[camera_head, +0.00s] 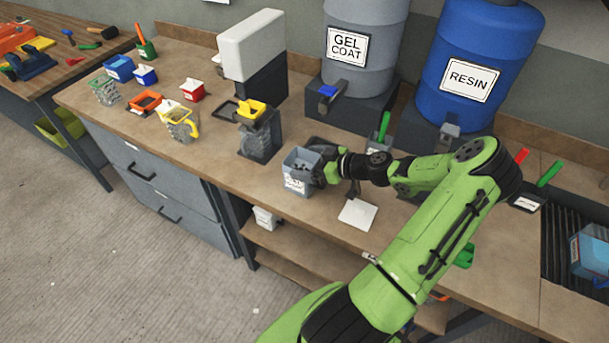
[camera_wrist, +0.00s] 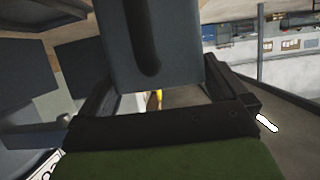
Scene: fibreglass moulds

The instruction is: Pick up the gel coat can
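The gel coat can (camera_head: 296,180) is an open-topped grey can with a white label on its front. It stands near the front edge of the bench, looking upright; I cannot tell if its base touches the bench top. My gripper (camera_head: 322,168) reaches it from the right and is at its right side. In the wrist view a smooth grey body with a dark slot, probably the can (camera_wrist: 178,45), lies between the dark arms of my gripper (camera_wrist: 155,75). The fingertips are hidden, so whether they press on the can is unclear.
A grey drum labelled GEL COAT (camera_head: 388,72) and a blue RESIN drum (camera_head: 470,75) stand behind. A dark grey holder with a yellow top (camera_head: 259,133) is left of the can. A white square (camera_head: 357,214) lies to its right. Several small coloured containers sit farther left.

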